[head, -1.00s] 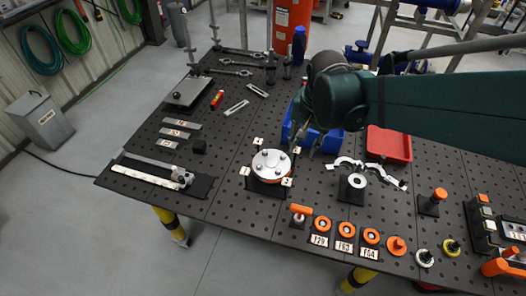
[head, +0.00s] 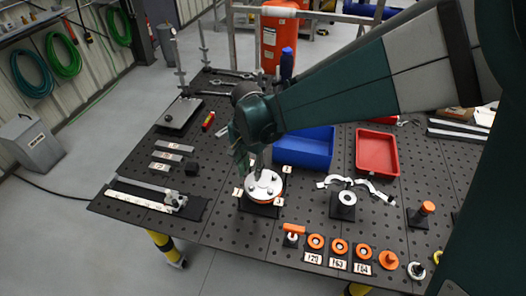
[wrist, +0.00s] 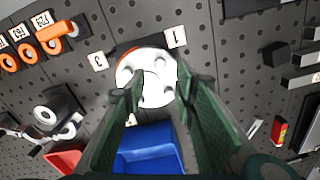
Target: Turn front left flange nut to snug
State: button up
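The flange (head: 265,183) is a round pale metal disc with an orange band, on a dark base on the perforated table. Several nuts or studs stand on its top face. One nut (head: 256,192) sits at its front left. My gripper (head: 248,160) hangs above the flange's back left edge in the head view and hides part of it. In the wrist view the two green fingers of my gripper (wrist: 160,95) are spread apart, with the flange (wrist: 148,70) beyond them. Nothing shows between the fingertips. I cannot tell which nut they line up with.
Small numbered plates surround the flange. A blue bin (head: 305,150) and a red bin (head: 377,152) stand behind and right. A clamp ring (head: 346,197) stands at right, with orange rings (head: 340,247) in front. A ruler fixture (head: 150,198) lies left.

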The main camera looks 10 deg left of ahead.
aim_at(252, 186)
jog(key=shift+f, duration=0.1)
dwell(0.3)
jog(key=shift+f, duration=3.8)
jog(key=shift+c, duration=0.7)
jog(key=c, duration=0.7)
jog(key=shift+c, duration=0.2)
